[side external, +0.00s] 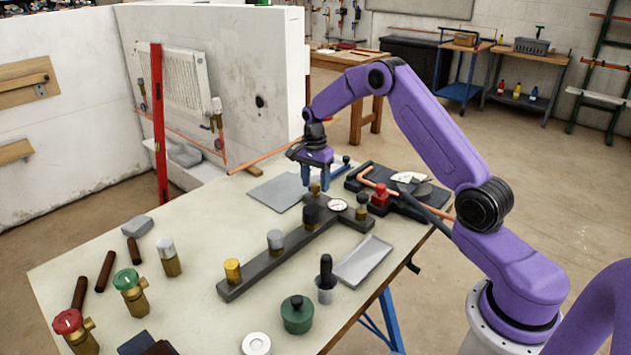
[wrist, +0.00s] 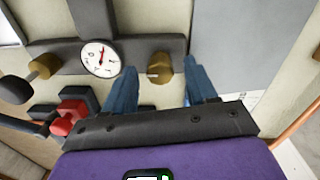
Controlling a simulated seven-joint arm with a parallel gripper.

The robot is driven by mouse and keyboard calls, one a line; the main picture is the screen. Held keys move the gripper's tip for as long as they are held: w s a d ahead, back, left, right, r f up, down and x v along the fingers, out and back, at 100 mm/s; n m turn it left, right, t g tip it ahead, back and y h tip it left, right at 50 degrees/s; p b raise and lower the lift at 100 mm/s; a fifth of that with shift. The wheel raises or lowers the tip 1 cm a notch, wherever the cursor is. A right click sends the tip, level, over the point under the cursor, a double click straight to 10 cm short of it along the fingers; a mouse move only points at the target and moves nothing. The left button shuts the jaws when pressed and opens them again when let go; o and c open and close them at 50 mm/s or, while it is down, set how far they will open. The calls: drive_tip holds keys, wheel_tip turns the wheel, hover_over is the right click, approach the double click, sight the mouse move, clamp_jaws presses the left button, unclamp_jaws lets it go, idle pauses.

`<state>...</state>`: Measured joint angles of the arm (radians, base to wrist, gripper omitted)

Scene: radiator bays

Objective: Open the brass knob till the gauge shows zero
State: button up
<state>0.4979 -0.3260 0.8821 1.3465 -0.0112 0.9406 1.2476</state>
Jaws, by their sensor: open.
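The brass knob (side external: 315,188) stands at the far end of a dark grey manifold bar (side external: 255,273). In the wrist view the knob (wrist: 163,66) shows between my two blue fingers, with a small pale mark at its left. My gripper (side external: 317,176) is open and points down at the knob; its fingers (wrist: 159,72) stand on either side with gaps. I cannot tell how far down they reach. The round white gauge (side external: 338,205) sits beside the knob. In the wrist view the gauge (wrist: 100,58) shows a reddish needle off to one side; its numbers are too small to read.
Black, grey (side external: 275,238) and yellow (side external: 232,269) knobs stand along the bar. A red block (side external: 380,194) and a dark fixture with copper pipe lie close to the right. A grey sheet (side external: 277,192) lies flat behind.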

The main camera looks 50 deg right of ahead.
drive_tip(key=shift+f, duration=0.1)
drive_tip(key=c, duration=1.1)
drive_tip(key=shift+o, duration=0.2)
drive_tip(key=shift+n, duration=0.4)
drive_tip(key=n, duration=1.8)
drive_tip(key=shift+s+n+t, duration=0.1)
drive_tip(key=shift+n+t, duration=0.2)
drive_tip(key=shift+n, duration=0.1)
